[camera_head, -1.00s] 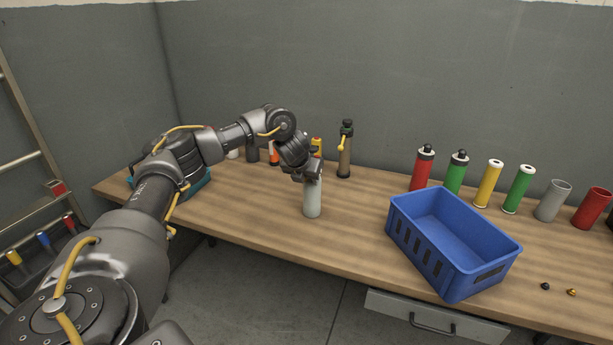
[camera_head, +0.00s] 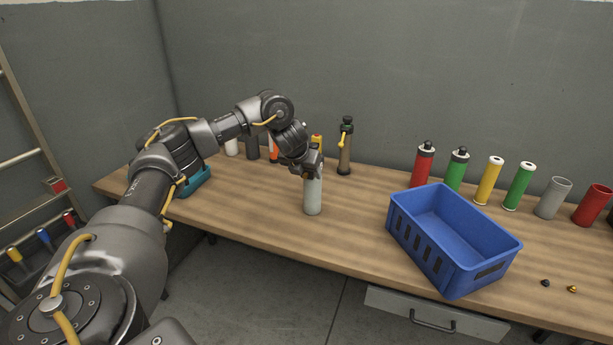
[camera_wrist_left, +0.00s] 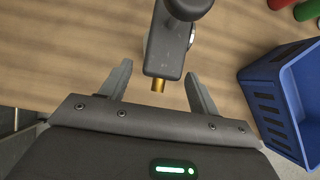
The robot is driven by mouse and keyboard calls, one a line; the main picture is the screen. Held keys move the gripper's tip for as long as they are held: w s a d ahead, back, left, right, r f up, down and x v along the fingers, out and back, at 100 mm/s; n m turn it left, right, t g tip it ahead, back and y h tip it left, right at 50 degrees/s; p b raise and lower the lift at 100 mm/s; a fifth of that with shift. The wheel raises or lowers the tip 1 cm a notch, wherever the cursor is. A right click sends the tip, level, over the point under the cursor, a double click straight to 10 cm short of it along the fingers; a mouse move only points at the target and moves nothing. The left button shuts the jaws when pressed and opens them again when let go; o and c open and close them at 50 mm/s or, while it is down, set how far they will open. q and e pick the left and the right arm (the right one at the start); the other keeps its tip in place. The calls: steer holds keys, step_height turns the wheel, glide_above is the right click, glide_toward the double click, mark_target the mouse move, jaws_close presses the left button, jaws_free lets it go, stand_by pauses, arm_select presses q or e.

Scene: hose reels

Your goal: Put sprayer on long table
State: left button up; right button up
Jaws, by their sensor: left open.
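A pale grey sprayer bottle (camera_head: 313,197) stands upright on the long wooden table (camera_head: 260,215). My left gripper (camera_head: 314,168) is at its top and hides its head in the head view. In the left wrist view the sprayer's dark grey head (camera_wrist_left: 168,50) with a brass nozzle lies between the two fingers of my open left gripper (camera_wrist_left: 159,72). Gaps show on both sides, so the fingers do not grip it. My right gripper is not in view.
A blue crate (camera_head: 402,225) stands to the right, also seen in the wrist view (camera_wrist_left: 258,78). A tall brown sprayer with a yellow hose (camera_head: 345,150) stands behind. Several coloured cylinders line the back right. The table between bottle and crate is clear.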

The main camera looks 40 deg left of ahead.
arm_select(q)
steer(key=p+v, duration=0.2)
steer(key=v, duration=0.7)
steer(key=shift+s+d, duration=0.1)
